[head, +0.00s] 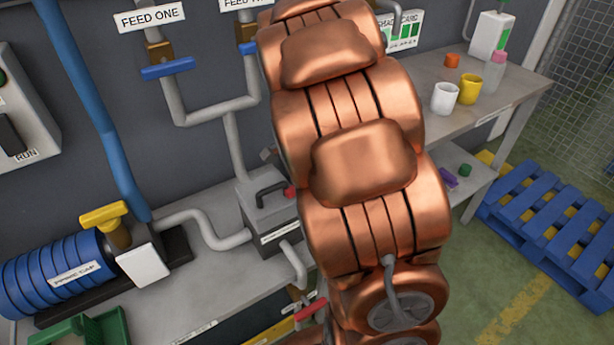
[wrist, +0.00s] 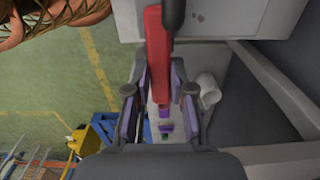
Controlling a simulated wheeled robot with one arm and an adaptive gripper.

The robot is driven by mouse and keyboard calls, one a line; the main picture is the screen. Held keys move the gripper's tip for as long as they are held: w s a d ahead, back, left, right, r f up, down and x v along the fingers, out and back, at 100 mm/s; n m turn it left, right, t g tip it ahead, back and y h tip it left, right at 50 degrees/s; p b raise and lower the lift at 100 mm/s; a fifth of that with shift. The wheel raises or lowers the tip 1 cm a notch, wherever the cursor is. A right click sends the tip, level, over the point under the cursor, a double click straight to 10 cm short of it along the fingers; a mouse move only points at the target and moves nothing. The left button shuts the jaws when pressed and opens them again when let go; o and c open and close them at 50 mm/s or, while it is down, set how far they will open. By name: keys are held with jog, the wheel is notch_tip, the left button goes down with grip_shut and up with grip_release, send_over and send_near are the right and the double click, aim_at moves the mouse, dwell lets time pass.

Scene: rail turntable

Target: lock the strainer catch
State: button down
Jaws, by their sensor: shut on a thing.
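The strainer housing (head: 268,222) is a grey box with a black handle on its lid, on the bench left of my arm in the head view. A red part (head: 291,192), apparently the end of its catch, shows at its right edge, partly hidden by my copper arm. In the wrist view the red catch lever (wrist: 158,50) runs down from the top between the purple-padded fingers of my gripper (wrist: 160,95). My gripper is shut on the lever. My gripper is hidden behind my arm in the head view, and the catch's seat cannot be made out.
Grey pipes (head: 205,228) join the housing to a blue pump (head: 60,275) with a yellow handle. Another red lever (head: 311,309) is low by my arm. A side table (head: 435,100) with mugs and a blue pallet (head: 555,235) stand right.

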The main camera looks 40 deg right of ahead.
dwell(0.4)
jog(key=c, duration=1)
grip_release()
notch_tip(320, 180, up, 12)
dwell(0.4)
jog(key=s+a+r+n+g+p, duration=0.1)
jog(key=s+a+r+n+p, duration=0.1)
jog(key=s+a+n+p, duration=0.4)
jog(key=s+a+r+n+p, duration=0.2)
jog(key=s+a+n+p, duration=0.3)
jog(key=s+a+n, duration=0.7)
jog(key=s+n, duration=0.1)
jog(key=s, duration=0.4)
jog(key=shift+g+p, duration=0.35)
jog(key=shift+g, duration=0.05)
